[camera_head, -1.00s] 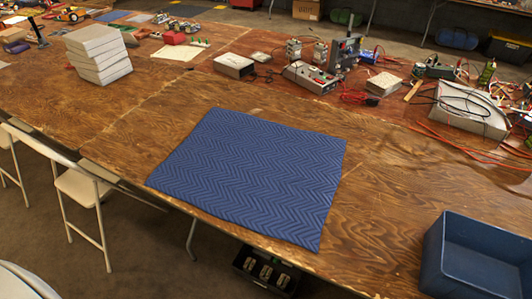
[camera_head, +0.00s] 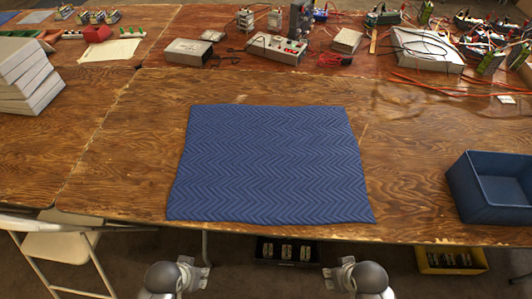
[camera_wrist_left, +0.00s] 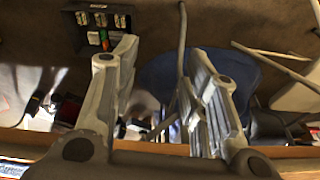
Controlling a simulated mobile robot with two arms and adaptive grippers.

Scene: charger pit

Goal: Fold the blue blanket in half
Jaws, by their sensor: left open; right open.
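The blue blanket (camera_head: 270,163) lies flat and spread out on the wooden table, a rough rectangle with a zigzag quilted pattern. Its near edge lies close to the table's front edge. My left gripper (camera_head: 207,272) is in front of the table, below the blanket's near left corner and apart from it. In the left wrist view my left gripper (camera_wrist_left: 165,75) has its fingers spread with nothing between them. My right gripper (camera_head: 327,274) is in front of the table below the near right part of the blanket, open and empty. Neither gripper touches the blanket.
A blue bin (camera_head: 490,188) stands on the table at the right. A stack of pale boxes (camera_head: 28,80) is at the left. Electronics such as a meter box (camera_head: 275,48) and cables line the back. A white chair (camera_head: 60,245) stands at the front left. Bare wood surrounds the blanket.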

